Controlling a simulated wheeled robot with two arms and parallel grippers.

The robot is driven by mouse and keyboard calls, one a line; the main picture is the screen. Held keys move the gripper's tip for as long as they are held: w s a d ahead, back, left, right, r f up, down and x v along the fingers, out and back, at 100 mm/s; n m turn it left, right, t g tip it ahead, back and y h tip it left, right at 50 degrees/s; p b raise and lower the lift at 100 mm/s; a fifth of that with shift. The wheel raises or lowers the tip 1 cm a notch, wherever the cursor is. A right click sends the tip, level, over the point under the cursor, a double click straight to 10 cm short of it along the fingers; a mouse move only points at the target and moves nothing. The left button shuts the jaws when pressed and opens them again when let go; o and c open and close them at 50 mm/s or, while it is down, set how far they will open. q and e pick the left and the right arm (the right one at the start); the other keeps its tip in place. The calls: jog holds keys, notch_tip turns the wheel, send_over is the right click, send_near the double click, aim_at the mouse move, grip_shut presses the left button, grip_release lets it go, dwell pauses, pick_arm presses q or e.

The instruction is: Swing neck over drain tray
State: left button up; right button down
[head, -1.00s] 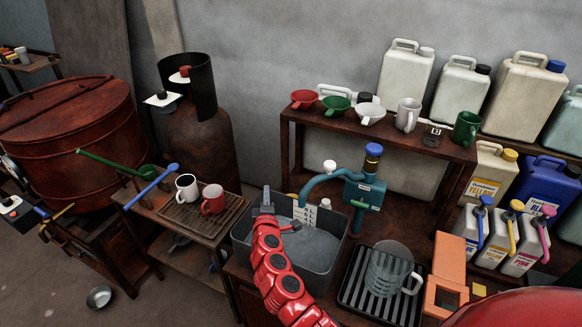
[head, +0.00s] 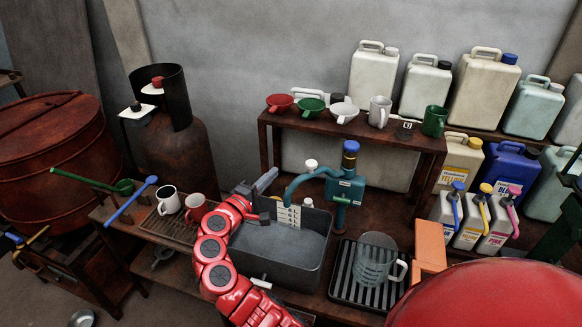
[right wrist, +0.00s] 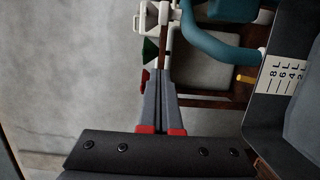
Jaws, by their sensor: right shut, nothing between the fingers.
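The teal tap (head: 345,188) stands behind the grey basin (head: 318,262). Its curved neck (head: 305,179) reaches left, with its end over the back of the basin. The neck also shows in the right wrist view (right wrist: 203,40). The black slatted drain tray (head: 345,289) lies right of the basin, with a clear jug (head: 375,260) standing on it. My right gripper (head: 268,181) is shut and empty, just left of the neck's end and above the basin's back left corner. In the right wrist view its fingers (right wrist: 163,85) are together, apart from the neck. My left gripper is not in view.
A shelf (head: 345,132) behind the tap holds coloured funnels and mugs. Two mugs (head: 168,200) stand on a rack left of the basin, near my right arm. Bottles with pumps (head: 497,233) stand at the right. A white scale (head: 289,215) rises inside the basin.

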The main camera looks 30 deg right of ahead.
jog(key=d+p, duration=0.6)
jog(key=d, duration=0.3)
jog(key=shift+w+d, duration=0.15)
jog(key=shift+w, duration=0.05)
dwell(0.6)
